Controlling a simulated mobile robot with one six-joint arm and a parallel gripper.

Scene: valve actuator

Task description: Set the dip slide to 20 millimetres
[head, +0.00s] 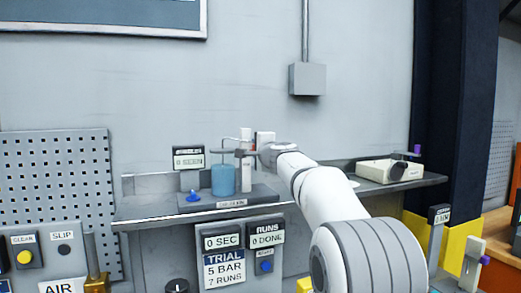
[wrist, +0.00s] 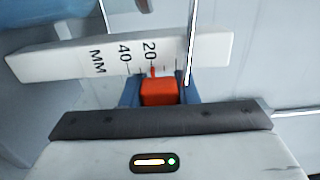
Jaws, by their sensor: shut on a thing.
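The dip slide shows in the wrist view as an orange-red block (wrist: 158,92) with a thin red pointer. My gripper (wrist: 160,88) is shut on it, a blue finger on either side. Behind it a white scale (wrist: 195,53) marked MM carries the numbers 40 and 20. The pointer is by the 20 label; whether it is exactly on the mark I cannot tell. In the head view my gripper (head: 266,151) is at the upright white scale (head: 246,172), beside a blue liquid container (head: 223,181). The slide is mostly hidden there.
The rig stands on a grey shelf (head: 150,208). A display (head: 188,158) reads 0 SEEN, and a blue button (head: 193,197) is at the rig's left. A cream box (head: 388,171) sits on the shelf to the right. Below are the trial panel (head: 224,270) and RUNS counter (head: 267,239).

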